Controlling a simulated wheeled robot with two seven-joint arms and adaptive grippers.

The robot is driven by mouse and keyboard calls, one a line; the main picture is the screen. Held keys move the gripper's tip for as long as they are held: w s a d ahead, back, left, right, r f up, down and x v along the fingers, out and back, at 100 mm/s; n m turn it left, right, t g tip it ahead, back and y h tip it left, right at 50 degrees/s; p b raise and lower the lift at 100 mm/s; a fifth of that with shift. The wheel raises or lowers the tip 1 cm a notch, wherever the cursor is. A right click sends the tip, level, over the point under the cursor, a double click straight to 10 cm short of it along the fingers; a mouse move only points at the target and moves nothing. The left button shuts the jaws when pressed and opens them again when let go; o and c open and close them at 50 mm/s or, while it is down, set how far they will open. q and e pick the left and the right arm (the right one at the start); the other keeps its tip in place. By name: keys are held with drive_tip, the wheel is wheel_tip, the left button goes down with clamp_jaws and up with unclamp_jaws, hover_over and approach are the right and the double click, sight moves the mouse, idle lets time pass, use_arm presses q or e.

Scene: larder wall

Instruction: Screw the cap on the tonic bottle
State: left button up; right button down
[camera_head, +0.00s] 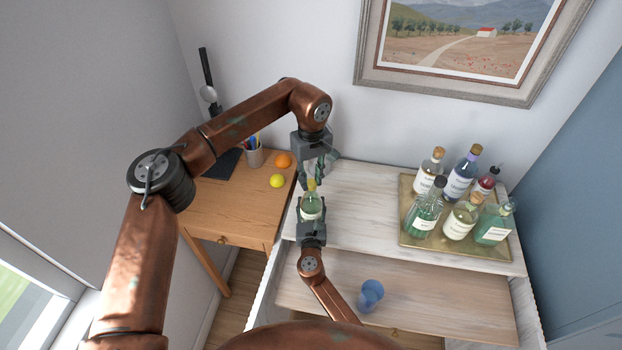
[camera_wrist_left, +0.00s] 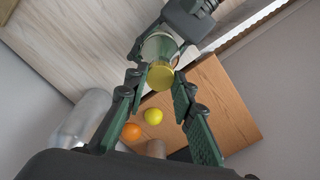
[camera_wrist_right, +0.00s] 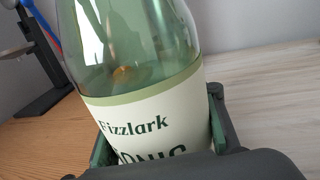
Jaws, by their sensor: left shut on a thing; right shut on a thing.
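The green tonic bottle (camera_head: 311,208) stands upright over the front left edge of the white-topped cabinet. My right gripper (camera_head: 312,227) is shut around its body; in the right wrist view the bottle (camera_wrist_right: 140,60) has a cream label reading "Fizzlark", with the lower word partly hidden. My left gripper (camera_head: 312,181) points down from above, its fingers on either side of the gold-yellow cap (camera_head: 311,186). In the left wrist view the cap (camera_wrist_left: 160,76) is between the fingertips, at the bottle's mouth. I cannot tell how tightly it sits on the neck.
A brass tray (camera_head: 410,238) with several bottles stands at the right on the cabinet top (camera_head: 365,195). A blue cup (camera_head: 370,295) is in the lower front part. A wooden side table (camera_head: 215,205) at left holds an orange (camera_head: 283,160), a lemon (camera_head: 277,181) and a pen cup (camera_head: 254,156).

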use_arm(q)
drive_tip(key=m, duration=0.7)
drive_tip(key=shift+w, duration=0.1)
drive_tip(key=o, duration=0.8)
drive_tip(key=shift+o, duration=0.2)
wheel_tip(320, 180, up, 12)
use_arm(e)
drive_tip(key=c, duration=1)
unclamp_jaws()
drive_tip(key=shift+c, duration=0.2)
drive_tip(key=shift+s, duration=0.15)
